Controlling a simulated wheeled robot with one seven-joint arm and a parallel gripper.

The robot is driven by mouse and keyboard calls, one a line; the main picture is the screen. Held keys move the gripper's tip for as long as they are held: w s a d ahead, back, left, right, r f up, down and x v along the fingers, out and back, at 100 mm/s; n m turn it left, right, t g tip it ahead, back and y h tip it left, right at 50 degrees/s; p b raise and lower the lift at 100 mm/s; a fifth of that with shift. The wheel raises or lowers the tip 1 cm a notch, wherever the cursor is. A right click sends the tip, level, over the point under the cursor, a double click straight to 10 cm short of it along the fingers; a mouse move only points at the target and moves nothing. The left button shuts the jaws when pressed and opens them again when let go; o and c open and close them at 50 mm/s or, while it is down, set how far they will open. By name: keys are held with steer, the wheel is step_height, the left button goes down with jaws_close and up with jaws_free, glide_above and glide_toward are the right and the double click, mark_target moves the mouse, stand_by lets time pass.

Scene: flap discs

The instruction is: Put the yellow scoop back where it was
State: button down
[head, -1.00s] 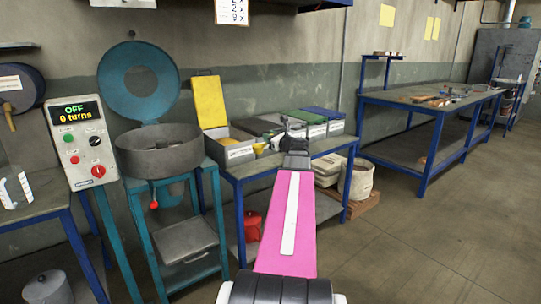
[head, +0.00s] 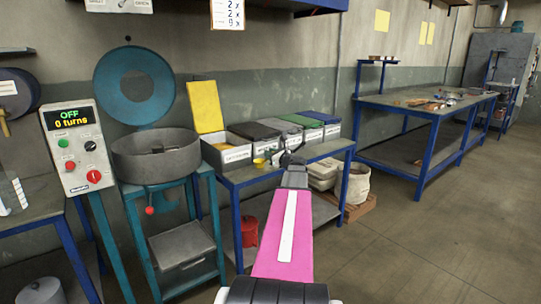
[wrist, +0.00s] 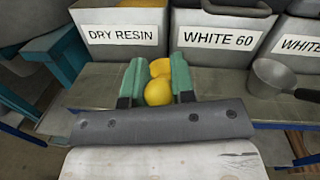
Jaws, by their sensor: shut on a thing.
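My gripper (wrist: 156,85) has teal fingers and is shut on the yellow scoop (wrist: 158,93). The scoop shows as two rounded yellow parts between the fingers; its handle is hidden. In the head view my gripper (head: 284,159) is at the bench's front side, with the yellow scoop (head: 259,161) to its left. The scoop is before the DRY RESIN bin (wrist: 124,38) and the WHITE 60 bin (wrist: 218,40). I cannot tell whether it touches the bench (wrist: 95,88). The DRY RESIN bin's yellow lid (head: 206,107) stands open.
A metal scoop (wrist: 272,77) lies on the bench right of my gripper. Closed bins with coloured lids, such as the blue one (head: 322,117), line the bench. A round pan (head: 156,155) on a teal stand is at the left. Floor is clear at the right.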

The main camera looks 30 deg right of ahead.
steer(key=c, duration=1)
jaws_free()
steer(key=shift+f, duration=0.1)
steer(key=shift+o, duration=0.2)
